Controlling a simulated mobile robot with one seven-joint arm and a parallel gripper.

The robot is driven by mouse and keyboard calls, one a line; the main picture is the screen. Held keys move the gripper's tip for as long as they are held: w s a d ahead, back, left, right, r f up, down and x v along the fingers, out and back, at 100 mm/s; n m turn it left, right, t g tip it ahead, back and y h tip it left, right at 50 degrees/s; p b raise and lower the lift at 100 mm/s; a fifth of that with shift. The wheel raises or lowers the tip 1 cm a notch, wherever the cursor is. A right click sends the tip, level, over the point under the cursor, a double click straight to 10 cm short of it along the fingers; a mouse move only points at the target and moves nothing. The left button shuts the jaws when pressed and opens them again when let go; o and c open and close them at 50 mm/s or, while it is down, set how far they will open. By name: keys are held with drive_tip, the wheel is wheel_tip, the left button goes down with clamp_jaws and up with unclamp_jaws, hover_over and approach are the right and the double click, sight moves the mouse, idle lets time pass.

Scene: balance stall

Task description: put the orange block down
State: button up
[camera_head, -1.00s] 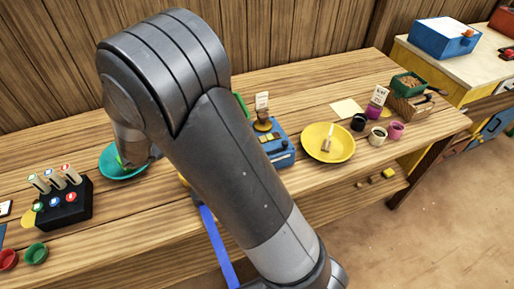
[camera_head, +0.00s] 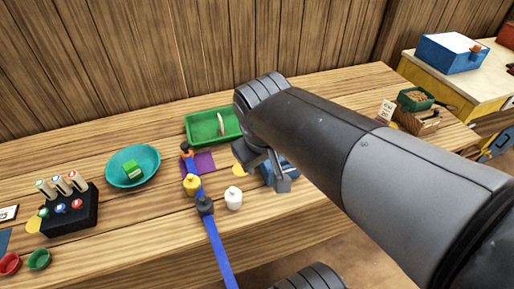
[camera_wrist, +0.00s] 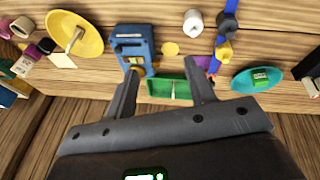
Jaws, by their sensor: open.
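My gripper (camera_head: 265,168) is open and empty above the middle of the table, near a blue boxy device (camera_wrist: 137,47). In the wrist view its two fingers (camera_wrist: 160,70) are spread apart with nothing between them. A small orange piece (camera_head: 186,147) shows at the far end of a blue strip (camera_head: 214,240); I cannot tell whether it is a block. It is apart from my gripper. A green block (camera_head: 132,170) lies in the teal bowl (camera_head: 148,157) on the left, and also shows in the wrist view (camera_wrist: 260,79).
A green tray (camera_head: 207,127) holds a pale upright item. Yellow (camera_head: 191,184), dark (camera_head: 205,205) and white (camera_head: 233,198) pieces stand along or beside the strip. A black rack (camera_head: 70,213) stands left. A yellow plate (camera_wrist: 88,42) shows in the wrist view.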

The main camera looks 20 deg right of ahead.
drive_tip(key=shift+s+a+r+m+t+y, duration=0.2)
drive_tip(key=shift+s+r+m+t+y, duration=0.1)
drive_tip(key=shift+s+r+m+t, duration=0.3)
drive_tip(key=shift+s+a+r+m+t+y, duration=0.15)
drive_tip(key=shift+s+r+m+t+y, duration=0.2)
drive_tip(key=shift+s, duration=0.3)
drive_tip(key=shift+s+a+r+m, duration=0.1)
drive_tip(key=shift+s+m, duration=0.05)
drive_tip(key=shift+m, duration=0.1)
drive_tip(key=c, duration=0.3)
